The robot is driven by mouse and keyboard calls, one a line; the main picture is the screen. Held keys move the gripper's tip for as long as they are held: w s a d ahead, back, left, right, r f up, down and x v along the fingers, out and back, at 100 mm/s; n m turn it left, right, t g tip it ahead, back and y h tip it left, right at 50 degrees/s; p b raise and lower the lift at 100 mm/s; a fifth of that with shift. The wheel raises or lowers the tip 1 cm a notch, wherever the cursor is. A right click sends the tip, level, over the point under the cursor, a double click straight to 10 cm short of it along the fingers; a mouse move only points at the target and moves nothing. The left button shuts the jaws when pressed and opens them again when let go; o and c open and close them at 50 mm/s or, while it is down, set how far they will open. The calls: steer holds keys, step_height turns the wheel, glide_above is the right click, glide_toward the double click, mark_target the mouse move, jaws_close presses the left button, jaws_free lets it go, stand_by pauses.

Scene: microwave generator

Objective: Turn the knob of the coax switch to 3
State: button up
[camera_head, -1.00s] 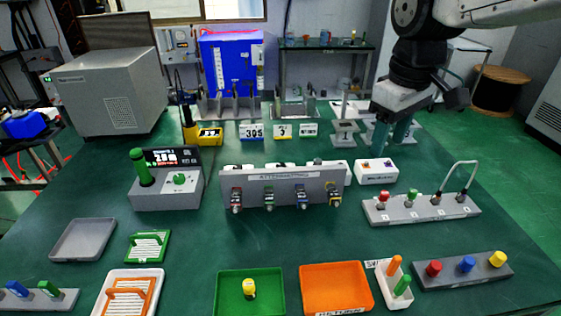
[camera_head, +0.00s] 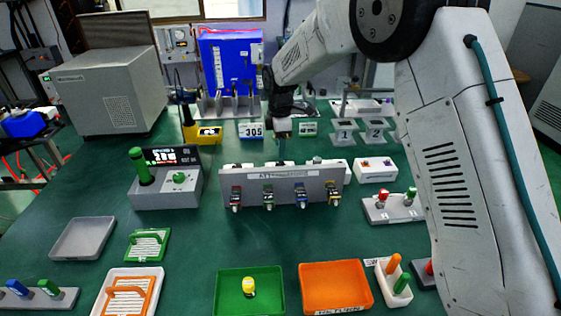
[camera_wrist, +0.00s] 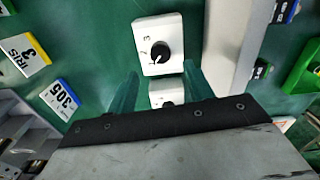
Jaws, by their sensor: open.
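In the wrist view, a white box with a round black knob (camera_wrist: 160,52) sits ahead of my gripper (camera_wrist: 160,86). Small numerals run along the left of the knob, and its white pointer line slants toward the lower left of the picture. This looks like the coax switch (camera_wrist: 172,24). A second white box (camera_wrist: 166,90) shows between my two green fingers, partly hidden by the gripper body. In the head view my gripper (camera_head: 281,147) hangs just behind the grey attenuator panel, which hides most of the low white boxes there.
The grey attenuator panel (camera_head: 265,187) with several coloured connectors stands in front of my gripper. A grey unit with a green knob (camera_head: 170,193) is to the left.

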mark_target(281, 164)
step_height(281, 164, down, 7)
steer(key=shift+r, duration=0.2)
steer(key=c, duration=1)
